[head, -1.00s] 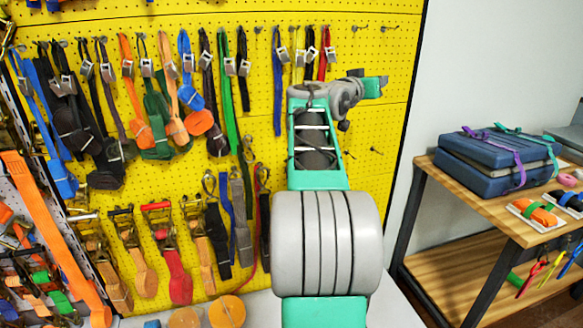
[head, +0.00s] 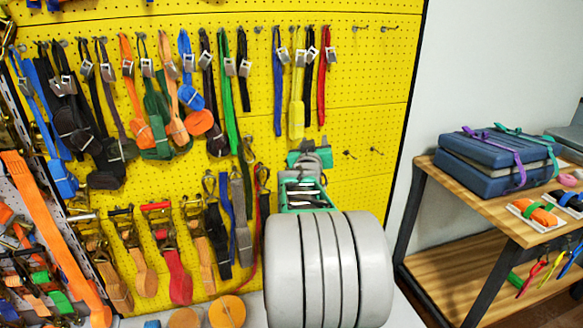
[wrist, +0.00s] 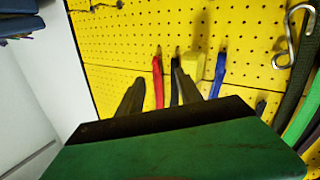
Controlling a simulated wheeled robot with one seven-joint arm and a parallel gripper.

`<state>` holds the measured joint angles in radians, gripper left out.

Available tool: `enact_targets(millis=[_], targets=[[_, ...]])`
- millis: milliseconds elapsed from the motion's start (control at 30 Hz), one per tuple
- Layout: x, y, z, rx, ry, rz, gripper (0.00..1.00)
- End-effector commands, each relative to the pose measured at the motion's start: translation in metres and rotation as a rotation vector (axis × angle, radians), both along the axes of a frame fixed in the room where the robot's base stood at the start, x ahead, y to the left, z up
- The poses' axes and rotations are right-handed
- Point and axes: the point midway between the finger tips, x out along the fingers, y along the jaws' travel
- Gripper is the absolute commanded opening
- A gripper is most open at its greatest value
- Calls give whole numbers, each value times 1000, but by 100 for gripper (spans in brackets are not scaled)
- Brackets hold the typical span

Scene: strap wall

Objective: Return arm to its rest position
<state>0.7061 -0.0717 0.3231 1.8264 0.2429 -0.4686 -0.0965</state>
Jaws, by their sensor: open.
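My arm rises in the middle of the head view, with its large grey ribbed joint in front and the green-and-grey wrist end low against the yellow pegboard (head: 370,95). My gripper's fingers cannot be made out there. In the wrist view, my gripper (wrist: 157,74) shows two dark fingers standing apart, open with nothing held. That view looks upside down. A red strap (wrist: 158,82) and part of a black strap (wrist: 174,68) show beyond the gap, hanging on the board. The red strap (head: 322,92) also shows in the head view, above my wrist.
Straps and buckles crowd the board left of my arm, including a red ratchet strap (head: 179,275). A few bare hooks (head: 349,153) stick out right of my wrist. A wooden-topped table (head: 470,205) with blue cases (head: 497,160) stands at the right. Between board and table is plain wall.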

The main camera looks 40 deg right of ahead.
Motion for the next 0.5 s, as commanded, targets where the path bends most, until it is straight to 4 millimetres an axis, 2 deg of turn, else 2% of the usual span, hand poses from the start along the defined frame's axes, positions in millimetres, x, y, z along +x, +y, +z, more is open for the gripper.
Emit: enact_targets(millis=[300, 500], targets=[[15, 52, -44, 0, 0, 119, 43], [19, 69, -56, 0, -2, 155, 43]])
